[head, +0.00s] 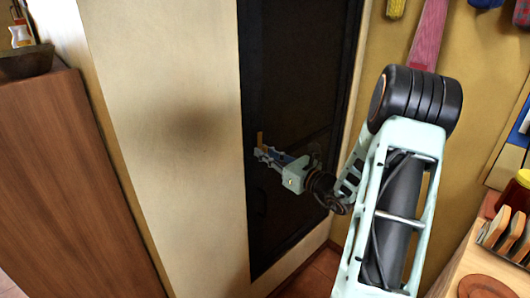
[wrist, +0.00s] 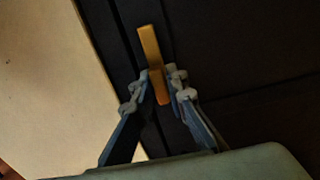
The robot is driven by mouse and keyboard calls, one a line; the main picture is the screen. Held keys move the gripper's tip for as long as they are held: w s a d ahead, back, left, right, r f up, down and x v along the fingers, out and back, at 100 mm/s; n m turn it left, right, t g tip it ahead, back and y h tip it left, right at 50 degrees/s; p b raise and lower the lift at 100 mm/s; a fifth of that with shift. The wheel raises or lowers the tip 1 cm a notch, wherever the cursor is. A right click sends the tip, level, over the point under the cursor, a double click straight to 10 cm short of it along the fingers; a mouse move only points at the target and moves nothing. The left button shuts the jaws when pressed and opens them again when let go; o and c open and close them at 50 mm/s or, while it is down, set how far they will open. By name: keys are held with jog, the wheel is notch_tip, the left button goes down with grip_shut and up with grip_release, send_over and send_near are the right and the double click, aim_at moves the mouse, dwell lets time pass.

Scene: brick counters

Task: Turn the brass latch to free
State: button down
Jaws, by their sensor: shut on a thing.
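The brass latch (wrist: 149,46) shows in the wrist view as a short golden bar on the dark door (wrist: 240,45), close to the door's left edge. It runs nearly upright with a slight tilt, its top leaning left. My gripper (wrist: 167,85) is shut on the latch's lower part, a finger on either side. In the head view, the latch (head: 260,138) is a small golden strip just above my gripper (head: 262,154), at the left side of the dark door (head: 290,70). The fingers hide part of the latch there.
A cream wall (head: 170,110) stands left of the door, with a wooden cabinet (head: 75,200) beyond it. On the right is a wooden counter (head: 455,265) with a rack of toast-like slices (head: 497,230) and a jar (head: 516,190). Tiled floor shows below the door.

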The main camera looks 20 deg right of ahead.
jog(key=c, duration=2)
grip_release()
